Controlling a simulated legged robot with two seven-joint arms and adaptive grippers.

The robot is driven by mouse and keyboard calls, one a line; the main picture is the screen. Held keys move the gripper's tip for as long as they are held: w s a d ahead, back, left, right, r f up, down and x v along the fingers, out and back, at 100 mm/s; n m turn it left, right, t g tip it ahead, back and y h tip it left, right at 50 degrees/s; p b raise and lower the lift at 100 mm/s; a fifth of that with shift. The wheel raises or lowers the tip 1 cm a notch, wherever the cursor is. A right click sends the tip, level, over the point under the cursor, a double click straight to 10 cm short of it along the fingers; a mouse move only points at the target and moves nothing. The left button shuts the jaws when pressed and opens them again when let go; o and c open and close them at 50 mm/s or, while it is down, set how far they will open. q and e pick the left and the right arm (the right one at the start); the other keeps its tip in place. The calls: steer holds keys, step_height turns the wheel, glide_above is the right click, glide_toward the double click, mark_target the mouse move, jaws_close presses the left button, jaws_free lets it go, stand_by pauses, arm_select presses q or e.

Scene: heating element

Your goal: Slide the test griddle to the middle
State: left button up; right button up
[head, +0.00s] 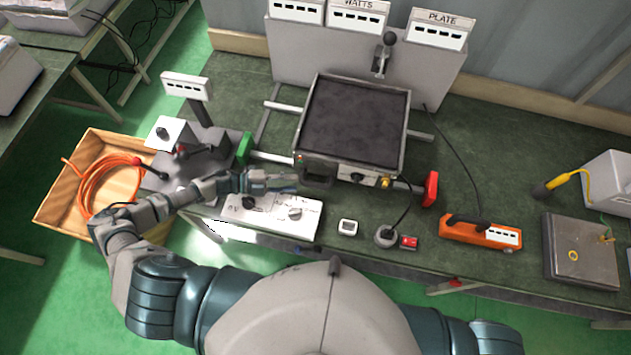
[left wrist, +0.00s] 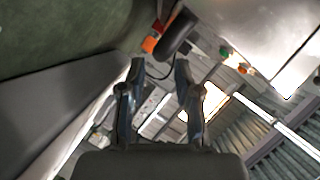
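The test griddle (head: 352,122), a dark square plate in a pale metal frame, sits on two crosswise rails, nearer the red end stop (head: 431,188) than the green end stop (head: 243,148). A dark handle (head: 317,181) is on its front left; a dark rounded bar, probably that handle, shows in the left wrist view (left wrist: 178,36). My left gripper (head: 294,183) is just left of the handle, pointing right. In the left wrist view its fingers (left wrist: 160,72) are apart with nothing between them, and the bar lies just beyond the tips. My right gripper is out of view.
A white control box (head: 272,216) lies below my left gripper. Right of it are a small white meter (head: 347,227), a round grey plug (head: 386,236) and an orange tool (head: 481,233). A wooden crate (head: 65,190) with orange hose stands left. Labelled panels stand behind the griddle.

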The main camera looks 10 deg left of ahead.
mark_target(316, 184)
arm_select(q)
steer(key=p+x, duration=0.1)
steer(key=x, duration=0.8)
steer(key=shift+d, duration=0.1)
steer(key=shift+a, duration=0.2)
steer(key=shift+c, duration=0.3)
